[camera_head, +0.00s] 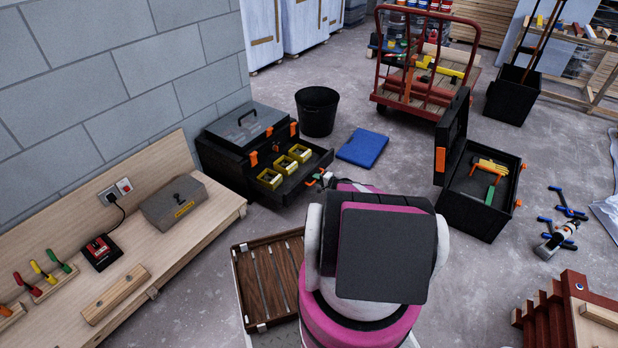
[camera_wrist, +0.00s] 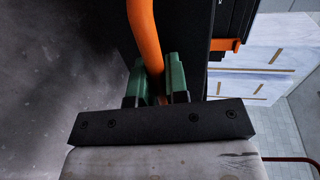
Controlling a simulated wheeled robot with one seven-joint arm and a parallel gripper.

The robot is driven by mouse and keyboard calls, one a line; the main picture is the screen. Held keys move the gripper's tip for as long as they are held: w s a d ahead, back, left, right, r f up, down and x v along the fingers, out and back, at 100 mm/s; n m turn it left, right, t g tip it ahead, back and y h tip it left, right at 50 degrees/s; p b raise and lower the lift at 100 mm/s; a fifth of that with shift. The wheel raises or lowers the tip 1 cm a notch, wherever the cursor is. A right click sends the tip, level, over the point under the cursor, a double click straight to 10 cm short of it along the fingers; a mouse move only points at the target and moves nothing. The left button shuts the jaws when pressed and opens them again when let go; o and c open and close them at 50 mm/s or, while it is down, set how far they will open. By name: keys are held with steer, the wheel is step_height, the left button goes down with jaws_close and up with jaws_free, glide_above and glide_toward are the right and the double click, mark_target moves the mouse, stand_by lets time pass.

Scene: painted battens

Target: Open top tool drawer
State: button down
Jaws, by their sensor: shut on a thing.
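A black toolbox (camera_head: 231,142) with orange latches stands on the floor against the grey wall. Its top drawer (camera_head: 318,162) is pulled out, and several small yellow bins (camera_head: 299,153) show in it. My gripper (camera_wrist: 156,72) has green fingers and is shut on a curved orange handle (camera_wrist: 143,28) in the wrist view. In the head view my gripper is small at the drawer's front right corner, partly hidden by my arm. The black body of the drawer lies to the right of the handle in the wrist view.
A wooden bench (camera_head: 190,240) with a grey metal box (camera_head: 173,203) stands left. A black bucket (camera_head: 317,110) and blue mat (camera_head: 362,148) lie beyond the drawer. An open black toolbox (camera_head: 476,205) is right. An open wooden case (camera_head: 268,275) lies beside my base.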

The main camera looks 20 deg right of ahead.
steer(key=shift+v, duration=0.75)
steer(key=shift+f, duration=0.2)
steer(key=c, duration=1.1)
jaws_free()
steer(key=shift+s, duration=0.1)
steer(key=v, duration=1)
steer(key=shift+s+d, duration=0.25)
steer(key=shift+r, duration=0.1)
